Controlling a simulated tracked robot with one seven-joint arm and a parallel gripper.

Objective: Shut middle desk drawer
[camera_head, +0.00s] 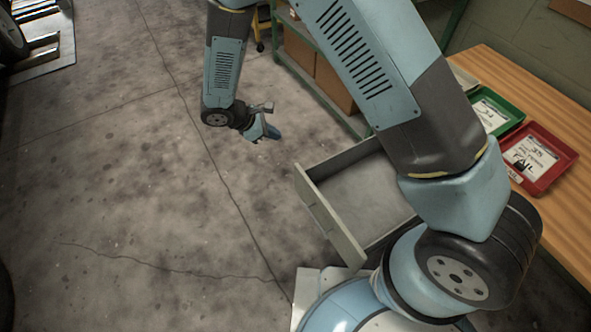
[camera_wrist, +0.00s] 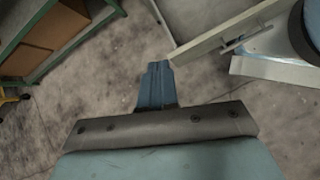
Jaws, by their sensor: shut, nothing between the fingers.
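The desk drawer (camera_head: 325,219) is pulled open in the head view, its front panel facing the left and its inside empty where it shows. My arm hides part of the drawer and the desk behind it, so I cannot tell which drawer of the stack it is. The drawer front also shows at the upper right of the wrist view (camera_wrist: 221,38), with a handle on it. My gripper (camera_head: 268,133) is shut and empty, to the upper left of the drawer and apart from it. Its fingers show in the middle of the wrist view (camera_wrist: 158,75).
A wooden desktop (camera_head: 555,122) at the right holds a green tray (camera_head: 513,117) and a red tray (camera_head: 563,157). A green-framed shelf (camera_head: 325,97) with brown boxes (camera_head: 333,84) stands behind the drawer. The concrete floor (camera_head: 130,170) at the left is mostly clear.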

